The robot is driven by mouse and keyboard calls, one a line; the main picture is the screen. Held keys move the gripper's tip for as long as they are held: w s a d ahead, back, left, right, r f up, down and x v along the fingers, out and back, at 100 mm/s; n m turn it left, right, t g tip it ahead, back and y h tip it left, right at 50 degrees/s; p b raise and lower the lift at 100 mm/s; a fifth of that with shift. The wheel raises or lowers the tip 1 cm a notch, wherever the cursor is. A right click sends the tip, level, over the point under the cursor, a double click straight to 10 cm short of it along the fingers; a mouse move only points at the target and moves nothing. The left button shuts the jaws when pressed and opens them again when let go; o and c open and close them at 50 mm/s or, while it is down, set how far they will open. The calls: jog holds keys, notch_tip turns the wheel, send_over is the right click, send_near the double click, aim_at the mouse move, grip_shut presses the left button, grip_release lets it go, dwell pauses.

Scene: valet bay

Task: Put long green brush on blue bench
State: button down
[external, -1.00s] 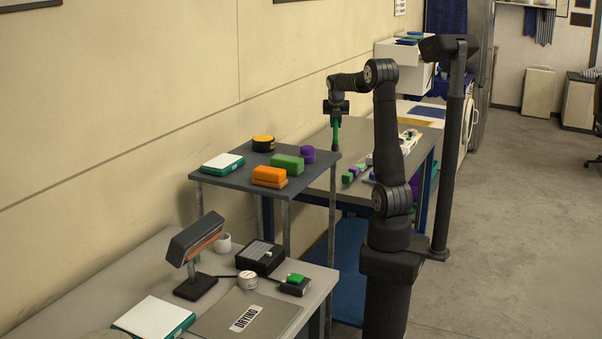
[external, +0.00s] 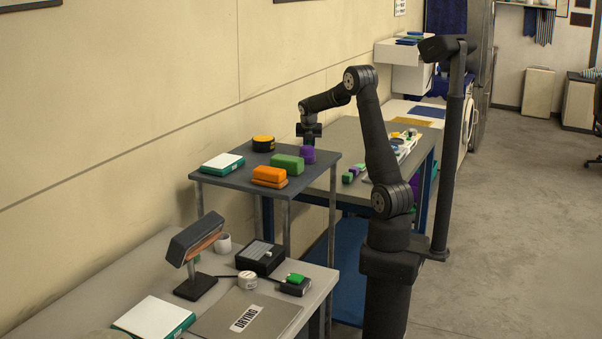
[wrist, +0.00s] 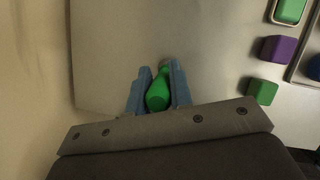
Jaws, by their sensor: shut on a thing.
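My gripper (external: 309,138) is over the left, wall-side part of the blue bench (external: 350,139), which has a grey top and blue legs. In the wrist view its two blue-grey fingers (wrist: 155,76) are shut on the long green brush (wrist: 158,93), whose rounded green end shows between them. In the external view the brush is hidden, with the purple object and the dark shelf in front. I cannot tell whether the brush touches the bench top.
The dark raised shelf (external: 235,182) in front holds an orange block (external: 268,175), a green block (external: 287,163) and a purple object (external: 308,155). Green (wrist: 262,91) and purple blocks (wrist: 279,49) lie right of my fingers. The bench top between is bare.

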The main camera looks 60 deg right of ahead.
jog(key=shift+f, duration=0.25)
jog(key=c, duration=1.3)
grip_release()
jog(key=shift+r, duration=0.1)
jog(key=v, duration=1.2)
jog(key=x, duration=1.2)
jog(key=shift+f, duration=0.35)
notch_tip(320, 180, up, 3)
jog(key=shift+f, duration=0.1)
jog(key=shift+r, duration=0.6)
